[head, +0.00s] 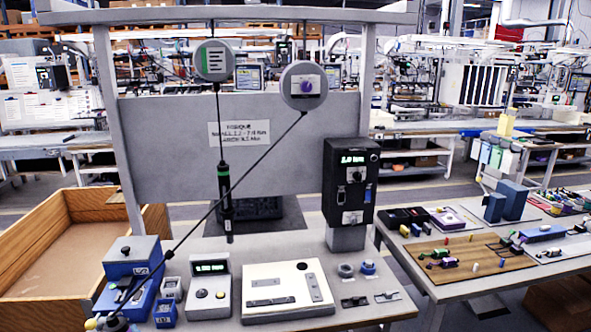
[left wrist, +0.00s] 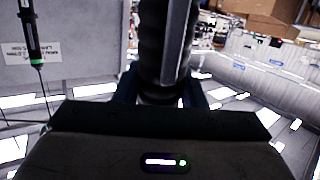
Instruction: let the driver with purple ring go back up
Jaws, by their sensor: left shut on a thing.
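The balancer with the purple mark (head: 304,86) hangs from the top beam, right of the one with the green mark (head: 214,60). Its cable runs taut and slanting to a dark driver end (head: 115,322) at the lower left picture edge. In the left wrist view, my left gripper (left wrist: 164,95) is shut around a thick black driver body (left wrist: 164,45), evidently this driver. Its purple ring is not visible. The driver with the green ring (head: 225,195) hangs upright on its own cable and also shows in the left wrist view (left wrist: 32,35). My right gripper is not in view.
A grey bench holds a blue box (head: 132,252), a display unit (head: 209,290), a white fixture plate (head: 288,288) and a dark control box (head: 350,185). A wooden crate (head: 40,250) stands left. The slanting cable passes in front of the green-ringed driver's line.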

